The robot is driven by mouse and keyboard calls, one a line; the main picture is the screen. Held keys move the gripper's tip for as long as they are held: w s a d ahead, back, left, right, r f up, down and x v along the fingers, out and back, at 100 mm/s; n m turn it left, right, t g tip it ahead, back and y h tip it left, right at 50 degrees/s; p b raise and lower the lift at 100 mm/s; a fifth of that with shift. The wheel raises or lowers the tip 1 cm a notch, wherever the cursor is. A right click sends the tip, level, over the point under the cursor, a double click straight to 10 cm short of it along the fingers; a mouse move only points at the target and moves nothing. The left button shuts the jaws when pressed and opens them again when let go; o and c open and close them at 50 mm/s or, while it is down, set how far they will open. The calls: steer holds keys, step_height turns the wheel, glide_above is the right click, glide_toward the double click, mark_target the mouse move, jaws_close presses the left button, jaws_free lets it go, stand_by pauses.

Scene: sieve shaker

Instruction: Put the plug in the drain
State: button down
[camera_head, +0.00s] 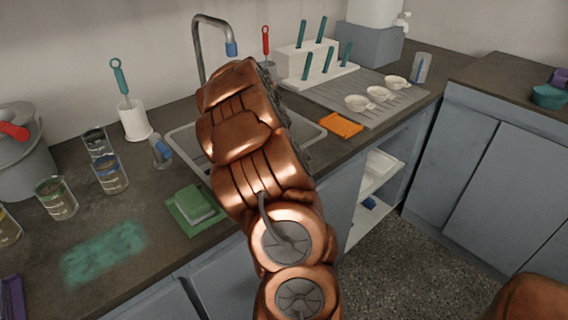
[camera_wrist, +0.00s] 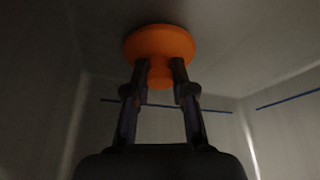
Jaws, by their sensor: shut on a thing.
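An orange plug (camera_wrist: 160,42) with a wide round flange and a narrower stem shows in the wrist view. My gripper (camera_wrist: 160,72) is shut on its stem. The plug is inside a dim grey basin (camera_wrist: 225,70), close to its floor or wall; I cannot tell whether it touches. No drain opening is visible, and the plug may cover it. In the head view my arm hides most of the sink (camera_head: 185,140), and neither the plug nor my gripper shows there.
A curved tap (camera_head: 198,45) stands behind the sink. A green sponge (camera_head: 195,205) on a green mat, an orange cloth (camera_head: 342,125), a small bottle (camera_head: 160,152) and several glass jars surround it. A drying mat (camera_head: 375,108) holds white cups at right.

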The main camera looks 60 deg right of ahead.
steer(key=shift+f, duration=0.15)
steer(key=c, duration=1)
jaws_free()
steer(key=v, duration=1.2)
steer(key=shift+p, duration=0.35)
steer(key=shift+d, duration=0.1)
